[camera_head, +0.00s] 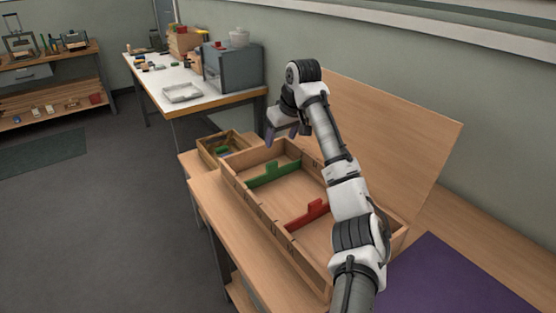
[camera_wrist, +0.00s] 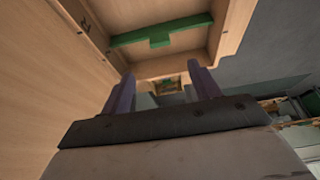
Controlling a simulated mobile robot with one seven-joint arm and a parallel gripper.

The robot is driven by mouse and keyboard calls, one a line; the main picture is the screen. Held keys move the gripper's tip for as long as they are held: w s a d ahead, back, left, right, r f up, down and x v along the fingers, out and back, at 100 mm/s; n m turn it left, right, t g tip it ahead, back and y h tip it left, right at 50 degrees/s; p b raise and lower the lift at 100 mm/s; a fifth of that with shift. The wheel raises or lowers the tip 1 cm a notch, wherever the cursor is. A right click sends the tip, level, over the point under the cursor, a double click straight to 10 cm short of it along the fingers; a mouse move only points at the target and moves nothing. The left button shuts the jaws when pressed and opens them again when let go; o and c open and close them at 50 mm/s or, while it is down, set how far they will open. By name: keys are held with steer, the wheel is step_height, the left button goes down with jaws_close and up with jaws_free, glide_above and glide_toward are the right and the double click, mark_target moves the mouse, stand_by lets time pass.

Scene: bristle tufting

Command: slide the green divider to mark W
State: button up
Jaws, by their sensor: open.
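The green divider (camera_head: 274,173) stands across the wooden tray (camera_head: 263,218) in its far part, with a raised tab at its middle. It also shows near the top of the wrist view (camera_wrist: 160,33). My gripper (camera_head: 283,134) is above the tray's far end, apart from the divider. In the wrist view its two purple fingers (camera_wrist: 161,88) are spread with nothing between them. Small marks show along the tray walls, but their letters are too small to read, so I cannot tell which is W.
A red divider (camera_head: 308,213) stands nearer in the same tray. A raised wooden lid or panel (camera_head: 400,125) is behind the tray. A small wooden box (camera_head: 223,146) sits beyond its far end. A purple mat (camera_head: 450,280) lies at the right.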

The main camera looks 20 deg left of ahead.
mark_target(272, 163)
steer(key=p+x, duration=0.2)
steer(key=x, duration=1)
steer(key=shift+a+f, duration=0.15)
steer(key=shift+f, duration=0.1)
jaws_close()
